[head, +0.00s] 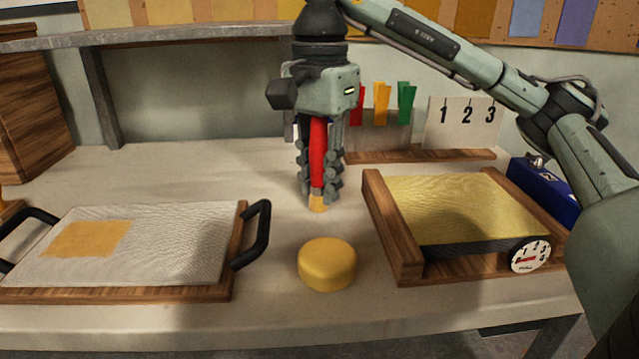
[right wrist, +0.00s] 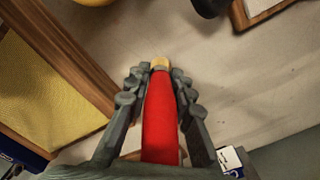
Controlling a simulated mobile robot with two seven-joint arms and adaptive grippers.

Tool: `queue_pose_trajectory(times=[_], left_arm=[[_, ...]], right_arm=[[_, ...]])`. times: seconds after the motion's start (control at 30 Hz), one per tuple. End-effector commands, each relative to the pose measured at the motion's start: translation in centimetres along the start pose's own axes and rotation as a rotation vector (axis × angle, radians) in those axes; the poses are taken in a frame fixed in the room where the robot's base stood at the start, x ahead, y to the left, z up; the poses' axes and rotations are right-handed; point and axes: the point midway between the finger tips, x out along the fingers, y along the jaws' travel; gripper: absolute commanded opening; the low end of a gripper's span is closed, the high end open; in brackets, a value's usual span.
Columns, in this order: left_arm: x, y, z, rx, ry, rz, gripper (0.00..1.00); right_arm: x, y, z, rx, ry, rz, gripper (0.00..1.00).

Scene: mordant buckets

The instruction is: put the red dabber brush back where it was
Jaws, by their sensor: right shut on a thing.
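The red dabber brush (head: 318,155) is held upright in my right gripper (head: 320,185), its tan tip pointing down. The gripper's fingers are shut along both sides of the handle. The tip is over or on the bare tabletop behind the yellow round block (head: 327,265); I cannot tell whether it touches. In the right wrist view the red handle (right wrist: 161,115) lies between the fingers (right wrist: 153,80), the tan tip at the far end. Red, yellow and green pieces (head: 381,108) stand at the back, partly behind the gripper. My left gripper is not in view.
A wooden-framed yellow pad (head: 465,210) with a dial stands right, a blue box (head: 545,190) behind it. A black-handled tray (head: 180,245) with white cloth and a yellow patch lies left. A card numbered 1, 2, 3 (head: 465,125) stands at the back.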

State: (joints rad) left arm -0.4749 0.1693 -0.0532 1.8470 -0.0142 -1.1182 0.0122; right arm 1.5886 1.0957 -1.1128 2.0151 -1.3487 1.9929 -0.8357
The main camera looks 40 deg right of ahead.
Motion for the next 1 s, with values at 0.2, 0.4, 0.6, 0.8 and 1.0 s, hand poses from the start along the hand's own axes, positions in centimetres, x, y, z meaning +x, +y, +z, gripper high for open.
queue_pose_trajectory(times=[0.2,0.4,0.6,0.8,1.0], left_arm=[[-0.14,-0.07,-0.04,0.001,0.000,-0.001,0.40],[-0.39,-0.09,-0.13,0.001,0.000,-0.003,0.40],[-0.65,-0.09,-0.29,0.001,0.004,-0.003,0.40],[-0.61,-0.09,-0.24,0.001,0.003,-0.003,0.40],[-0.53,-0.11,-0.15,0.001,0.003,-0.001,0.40]], right_arm=[[0.06,-0.03,0.02,0.000,0.000,-0.002,0.00],[0.36,-0.03,0.04,-0.001,0.000,-0.002,0.00],[0.28,-0.03,0.04,-0.001,0.000,-0.002,0.43],[0.28,-0.03,0.05,-0.001,0.000,-0.002,0.43],[-0.42,-0.06,0.04,-0.001,0.000,-0.003,0.43]])
